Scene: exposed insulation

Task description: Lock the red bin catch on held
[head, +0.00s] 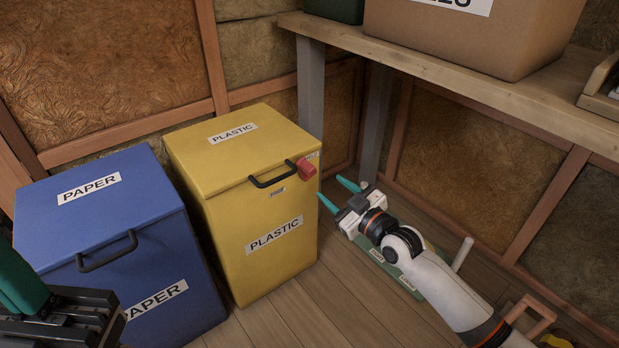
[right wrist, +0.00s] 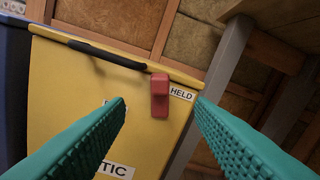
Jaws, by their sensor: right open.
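The red catch (head: 306,168) sits at the upper right front of the yellow PLASTIC bin (head: 262,246), just right of its black handle (head: 273,181). In the right wrist view the red catch (right wrist: 160,97) points down, with the HELD label (right wrist: 181,94) directly to its right. Another small label (head: 277,191) is left of the catch. The bin's lid is down. My right gripper (head: 329,187) is open and empty, just right of the catch and apart from it; in its wrist view the catch shows between the fingers. My left gripper (head: 60,312) is partly visible at bottom left; its fingertips are unclear.
A blue PAPER bin (head: 95,205) stands left of the yellow bin. A wooden bench (head: 450,75) with a cardboard box (head: 470,35) is at upper right, its grey leg (head: 311,90) behind the yellow bin. A green labelled board (head: 376,256) lies under my right arm.

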